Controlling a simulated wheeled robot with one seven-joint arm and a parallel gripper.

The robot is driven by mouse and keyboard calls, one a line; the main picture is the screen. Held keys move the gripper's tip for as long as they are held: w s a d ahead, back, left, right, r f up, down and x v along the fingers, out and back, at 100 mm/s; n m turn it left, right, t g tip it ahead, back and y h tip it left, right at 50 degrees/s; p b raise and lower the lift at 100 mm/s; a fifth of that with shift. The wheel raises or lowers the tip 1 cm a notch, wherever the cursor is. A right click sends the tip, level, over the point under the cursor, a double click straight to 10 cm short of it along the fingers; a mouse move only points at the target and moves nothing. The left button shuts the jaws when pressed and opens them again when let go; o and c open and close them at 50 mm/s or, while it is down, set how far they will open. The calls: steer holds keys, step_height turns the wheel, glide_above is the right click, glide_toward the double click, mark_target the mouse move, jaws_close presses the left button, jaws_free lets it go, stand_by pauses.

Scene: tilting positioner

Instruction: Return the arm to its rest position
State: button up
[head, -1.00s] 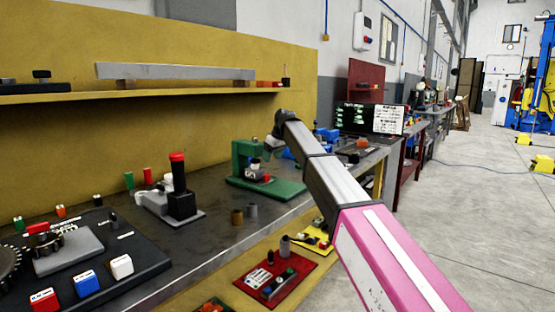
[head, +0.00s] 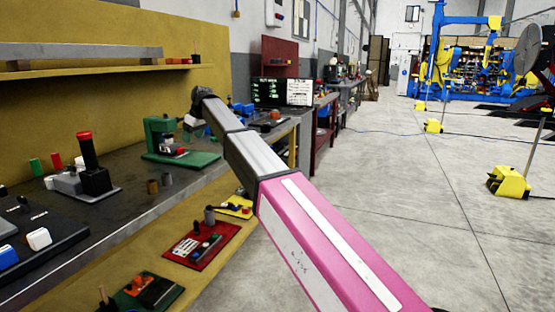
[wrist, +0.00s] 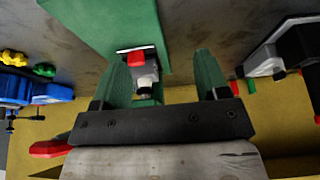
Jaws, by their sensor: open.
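My arm reaches from the lower right of the head view towards the bench, with its far end over the green press-like fixture (head: 180,157). In the wrist view my gripper (wrist: 160,72) has two fingers spread apart, with nothing held between them. Beyond the gap, a small part with a red top (wrist: 136,58) shows against the green fixture (wrist: 95,25). The fingers are too small to make out in the head view.
The grey bench (head: 125,205) runs along the left below a yellow panel, with a red-topped post device (head: 93,175) on it. The floor (head: 420,220) at right is largely clear.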

steer(key=s+d+f+m+h, duration=0.1)
steer(key=s+d+f+m, duration=0.25)
steer(key=d+f, duration=1.15)
steer(key=s+d+f+m+h, duration=0.1)
steer(key=s+d+f+m, duration=0.25)
steer(key=d+f, duration=1.1)
steer(key=s+d+f+m, duration=0.2)
steer(key=s+d+f, duration=0.3)
steer(key=s+d, duration=0.2)
steer(key=s+d+f+m+g+h, duration=0.1)
steer(key=s+d+f+m, duration=0.1)
steer(key=s+d+f, duration=0.3)
steer(key=s+d+f+m+h, duration=0.1)
steer(key=s+d+f, duration=0.4)
steer(key=s+d, duration=0.5)
steer(key=d+m, duration=0.1)
steer(key=d, duration=0.1)
steer(key=shift+s+d+g, duration=0.15)
steer(key=shift+d+g, duration=0.2)
steer(key=shift+g, duration=0.05)
